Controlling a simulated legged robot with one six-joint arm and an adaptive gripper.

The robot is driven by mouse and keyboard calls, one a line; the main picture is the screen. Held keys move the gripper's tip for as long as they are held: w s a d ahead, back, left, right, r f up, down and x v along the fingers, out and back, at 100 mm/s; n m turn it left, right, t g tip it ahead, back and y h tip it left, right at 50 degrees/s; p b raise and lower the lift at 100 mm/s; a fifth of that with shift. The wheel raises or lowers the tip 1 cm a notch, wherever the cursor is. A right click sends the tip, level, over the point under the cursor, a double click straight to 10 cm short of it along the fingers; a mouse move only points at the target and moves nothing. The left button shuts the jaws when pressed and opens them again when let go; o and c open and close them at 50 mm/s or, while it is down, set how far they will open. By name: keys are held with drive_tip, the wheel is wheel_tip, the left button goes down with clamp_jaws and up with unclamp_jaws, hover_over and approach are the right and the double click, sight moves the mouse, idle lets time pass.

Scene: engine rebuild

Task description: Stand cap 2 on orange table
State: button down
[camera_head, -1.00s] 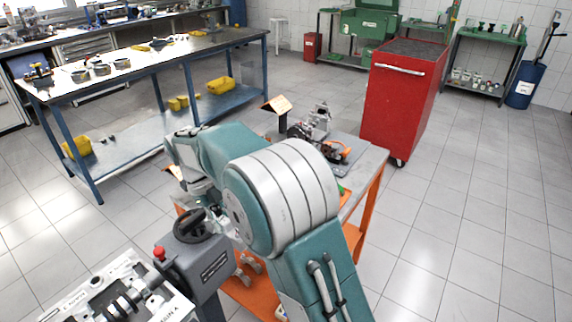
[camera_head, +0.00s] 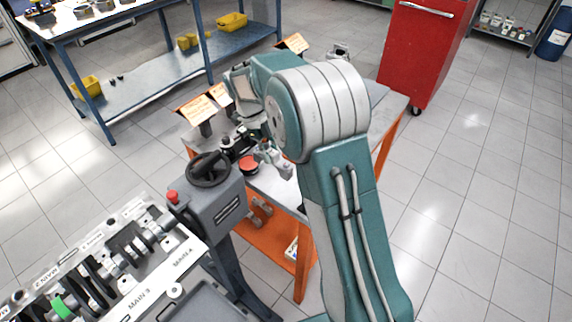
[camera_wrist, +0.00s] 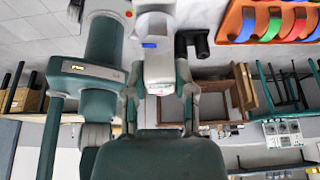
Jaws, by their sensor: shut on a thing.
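My gripper (camera_wrist: 160,95) is shut on a pale grey metal piece (camera_wrist: 157,66), seemingly cap 2, with a small blue mark, between its fingers in the wrist view. In the head view my gripper (camera_head: 266,149) is small, partly hidden behind my arm, above the near left part of the orange table. I cannot tell in that view whether the held piece touches the table. The orange table (camera_head: 375,93) has a grey top, orange legs and an orange lower shelf; my arm covers much of its top.
A grey stand with a black handwheel (camera_head: 208,170) stands close before the table. The engine block (camera_head: 150,272) lies at the lower left. Orange signs (camera_head: 197,108) stand on the table's left edge. A red cabinet (camera_head: 425,50) stands behind. The floor at right is clear.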

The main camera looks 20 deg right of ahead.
drive_tip(key=d+f, duration=0.2)
drive_tip(key=w+d+f, duration=0.1)
drive_tip(key=f, duration=0.2)
drive_tip(key=shift+d, duration=0.35)
drive_tip(key=f, duration=0.3)
drive_tip(key=shift+d+f, duration=0.2)
drive_tip(key=shift+f, duration=0.1)
drive_tip(key=shift+c, duration=2.2)
unclamp_jaws()
